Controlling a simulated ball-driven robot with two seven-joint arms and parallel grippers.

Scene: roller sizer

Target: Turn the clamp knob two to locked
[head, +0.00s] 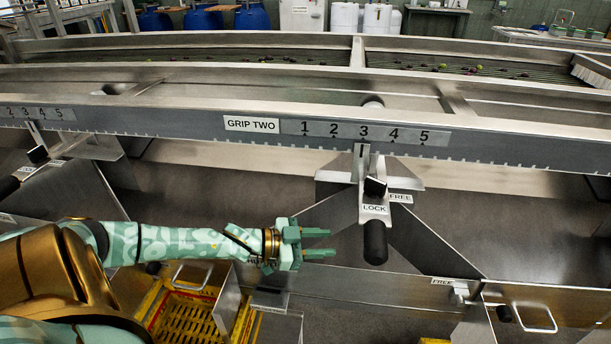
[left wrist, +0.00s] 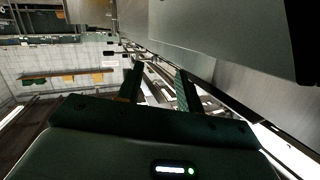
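Under the GRIP TWO scale (head: 365,131), a metal carriage has its pointer near 3. A small black clamp knob (head: 375,187) sits on this carriage, above the LOCK label (head: 374,209) and beside the FREE label (head: 400,198). I cannot tell surely which label it points to. A thick black handle (head: 375,243) hangs below the LOCK label. My left gripper (head: 322,243) is left of this handle, apart from it, fingers pointing right. The fingers are parted with nothing between them; the left wrist view shows the same gap (left wrist: 157,85). My right gripper is not in view.
A long steel rail (head: 180,120) crosses above the carriage. Slanted metal plates (head: 425,235) flank the handle. Below are a steel ledge (head: 380,285) with another FREE label and a yellow crate (head: 185,315). Another carriage (head: 40,155) stands at the left.

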